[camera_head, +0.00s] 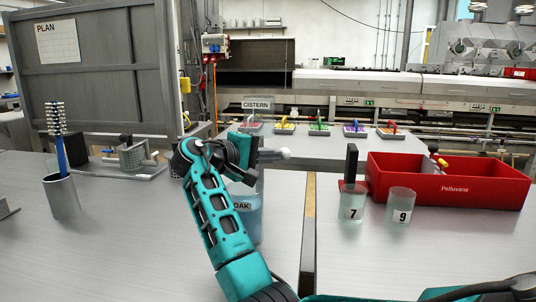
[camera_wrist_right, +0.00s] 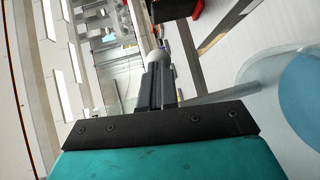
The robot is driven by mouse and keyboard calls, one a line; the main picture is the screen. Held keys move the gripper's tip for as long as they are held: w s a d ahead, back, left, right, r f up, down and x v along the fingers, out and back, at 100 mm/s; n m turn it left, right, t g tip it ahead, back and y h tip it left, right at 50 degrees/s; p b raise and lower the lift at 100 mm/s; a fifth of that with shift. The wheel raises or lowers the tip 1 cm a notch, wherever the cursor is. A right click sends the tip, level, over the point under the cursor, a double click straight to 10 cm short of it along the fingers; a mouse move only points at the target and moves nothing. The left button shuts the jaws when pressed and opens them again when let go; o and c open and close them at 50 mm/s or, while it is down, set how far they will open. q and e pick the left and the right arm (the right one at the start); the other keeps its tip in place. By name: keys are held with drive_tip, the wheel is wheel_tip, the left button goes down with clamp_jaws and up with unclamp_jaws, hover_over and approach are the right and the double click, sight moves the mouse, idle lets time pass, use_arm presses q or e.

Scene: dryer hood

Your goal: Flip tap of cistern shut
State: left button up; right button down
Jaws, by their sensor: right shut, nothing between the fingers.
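A white "CISTERN" sign (camera_head: 257,103) stands behind my right arm in the head view. The cistern and its tap body are mostly hidden by my teal arm and wrist. My right gripper (camera_head: 272,155) is shut and empty, pointing right. A pale round knob (camera_head: 285,153), possibly the tap's handle end, shows at its fingertips. In the right wrist view the knob (camera_wrist_right: 156,58) sits just beyond the shut fingers (camera_wrist_right: 156,85); I cannot tell whether they touch. A clear vessel of blue liquid (camera_head: 248,222), its label partly hidden, stands below the gripper. My left gripper is out of view.
Beakers marked 7 (camera_head: 352,208) and 9 (camera_head: 400,208) and a red bin (camera_head: 455,190) stand to the right. A grey cup with a brush (camera_head: 62,196) stands left. Several coloured items line the back bench. The table's left front is clear.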

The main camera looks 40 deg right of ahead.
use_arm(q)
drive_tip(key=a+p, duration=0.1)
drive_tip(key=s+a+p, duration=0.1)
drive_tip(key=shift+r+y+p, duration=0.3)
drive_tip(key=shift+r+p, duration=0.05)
use_arm(e)
drive_tip(key=shift+s+d+r+n+t, duration=0.1)
drive_tip(key=shift+d+r+n+t, duration=0.15)
drive_tip(key=shift+d+n+t, duration=0.7)
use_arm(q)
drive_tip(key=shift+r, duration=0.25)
use_arm(e)
drive_tip(key=shift+a, duration=0.2)
